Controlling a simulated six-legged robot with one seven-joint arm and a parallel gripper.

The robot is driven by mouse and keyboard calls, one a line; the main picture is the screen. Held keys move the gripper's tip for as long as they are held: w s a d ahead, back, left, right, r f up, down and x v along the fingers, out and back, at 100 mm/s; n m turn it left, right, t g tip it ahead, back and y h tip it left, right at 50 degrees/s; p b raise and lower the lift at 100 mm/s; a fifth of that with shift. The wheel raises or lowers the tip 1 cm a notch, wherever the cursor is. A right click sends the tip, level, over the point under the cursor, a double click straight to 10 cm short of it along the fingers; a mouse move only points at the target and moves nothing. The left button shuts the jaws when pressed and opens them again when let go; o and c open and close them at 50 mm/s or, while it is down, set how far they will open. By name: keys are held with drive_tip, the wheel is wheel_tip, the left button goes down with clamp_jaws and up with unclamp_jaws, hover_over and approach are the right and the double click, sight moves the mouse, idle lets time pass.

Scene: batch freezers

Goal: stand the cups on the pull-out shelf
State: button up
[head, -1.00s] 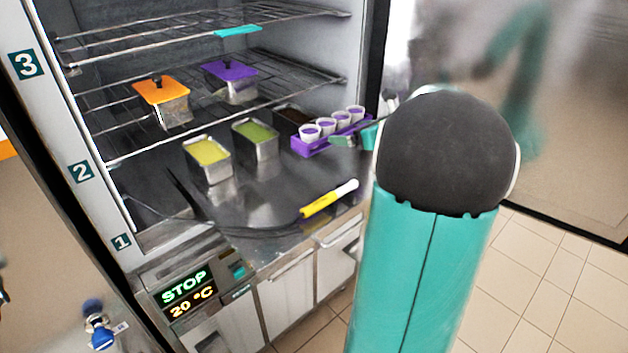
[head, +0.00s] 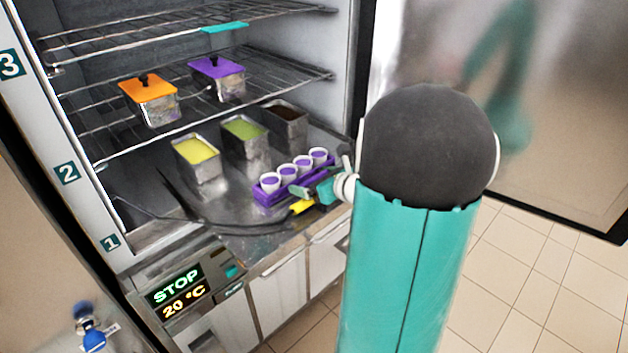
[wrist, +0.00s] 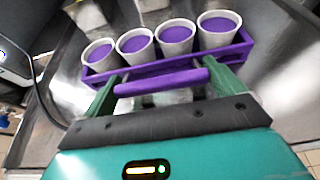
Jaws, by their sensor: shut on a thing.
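Several white cups with purple contents (head: 287,174) stand upright in a purple carrier (head: 262,196). The cups also show in the wrist view (wrist: 176,38), in one row in the carrier (wrist: 242,50). My gripper (wrist: 165,88) is shut on the carrier's purple handle bar (wrist: 160,82), with a green finger at each end. In the head view my gripper (head: 312,190) is at the carrier's right side. I cannot tell whether the carrier touches the steel surface. Wire racks cross the cabinet; the upper one has a teal front strip (head: 224,29).
Metal tubs of yellow (head: 198,165), green (head: 245,140) and dark (head: 287,125) contents stand behind the carrier. Orange-lidded (head: 148,98) and purple-lidded (head: 218,78) tubs sit on the middle rack. A yellow tool (head: 300,207) is mostly hidden by my gripper. A display (head: 177,290) reads STOP, 20 °C.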

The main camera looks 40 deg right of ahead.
drive_tip(key=o, duration=0.9)
drive_tip(key=v, duration=1.2)
drive_tip(key=w+a+n+g+y, duration=0.1)
drive_tip(key=a+n, duration=0.2)
drive_tip(key=a, duration=0.1)
drive_tip(key=w+a+r+n+g+y, duration=0.1)
drive_tip(key=a+n, duration=0.2)
drive_tip(key=a, duration=0.1)
drive_tip(key=w+a+n+g+y, duration=0.1)
drive_tip(key=a+n, duration=0.1)
drive_tip(key=a, duration=0.2)
drive_tip(key=shift+a+r+n+y, duration=0.25)
drive_tip(key=shift+a+n+y, duration=0.1)
drive_tip(key=shift+n+y, duration=0.05)
drive_tip(key=shift+s+a+r+n+g+h, duration=0.75)
drive_tip(key=shift+s+a+n, duration=0.7)
drive_tip(key=shift+a+n, duration=2.35)
drive_tip(key=shift+s+a+r+n+g+h, duration=0.5)
drive_tip(key=shift+s+a+n+g, duration=1.3)
drive_tip(key=shift+n, duration=3.4)
drive_tip(key=shift+s+a+r+n+t+h, duration=0.1)
drive_tip(key=shift+s+a+r+n+h, duration=0.6)
drive_tip(key=shift+a+n, duration=3.45)
